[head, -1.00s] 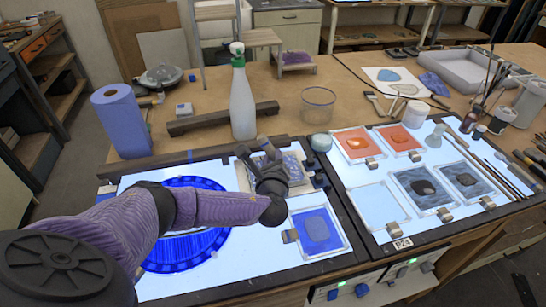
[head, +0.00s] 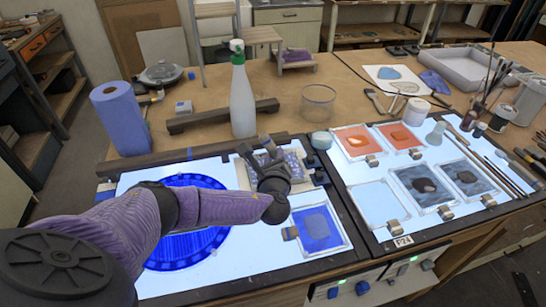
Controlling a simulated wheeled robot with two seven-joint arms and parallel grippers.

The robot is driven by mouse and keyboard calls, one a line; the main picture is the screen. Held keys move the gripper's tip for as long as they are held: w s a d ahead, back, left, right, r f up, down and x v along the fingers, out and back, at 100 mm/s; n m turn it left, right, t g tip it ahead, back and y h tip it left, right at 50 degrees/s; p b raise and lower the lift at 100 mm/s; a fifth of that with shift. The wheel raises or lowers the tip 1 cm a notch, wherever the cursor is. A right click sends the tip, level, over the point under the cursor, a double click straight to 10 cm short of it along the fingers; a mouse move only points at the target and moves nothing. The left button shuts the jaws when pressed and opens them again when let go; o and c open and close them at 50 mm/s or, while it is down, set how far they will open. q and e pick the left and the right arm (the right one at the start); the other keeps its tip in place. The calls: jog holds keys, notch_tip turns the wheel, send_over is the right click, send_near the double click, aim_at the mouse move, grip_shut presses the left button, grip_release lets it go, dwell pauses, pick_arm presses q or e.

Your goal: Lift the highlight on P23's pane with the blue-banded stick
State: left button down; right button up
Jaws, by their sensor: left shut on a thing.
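My left gripper (head: 257,149) is over the back right of the left light panel (head: 228,262), in front of a small patterned pane (head: 292,160) that it partly hides. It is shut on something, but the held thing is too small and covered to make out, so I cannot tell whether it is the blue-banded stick. A blue pane (head: 318,228) with a paler blotch lies to the front right of the gripper. A large round blue piece (head: 188,248) lies partly under my left arm. No P23 label is readable. My right gripper is out of view.
The right light panel, labelled P24 (head: 403,240), holds orange panes (head: 357,142), dark panes (head: 422,186) and a clear pane (head: 378,203). Several sticks (head: 490,170) lie at right.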

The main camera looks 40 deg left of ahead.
pick_arm(q)
jog(key=shift+w+d+f+b, duration=0.1)
jog(key=shift+w+d+b, duration=0.2)
jog(key=shift+w+d, duration=0.3)
jog(key=shift+s+a+p, duration=0.35)
jog(key=shift+a, duration=0.25)
jog(key=shift+s+a, duration=0.2)
jog(key=shift+a, duration=0.2)
jog(key=shift+w+d, duration=0.1)
jog(key=shift+w, duration=0.15)
jog(key=shift+w+d+b, duration=0.25)
jog(key=shift+w+b, duration=0.3)
jog(key=shift+w, duration=0.25)
jog(key=shift+s+a+r+p, duration=0.2)
jog(key=shift+s+a+p, duration=0.3)
jog(key=shift+s, duration=0.1)
jog(key=shift+s+a+f, duration=0.1)
jog(key=shift+s, duration=0.1)
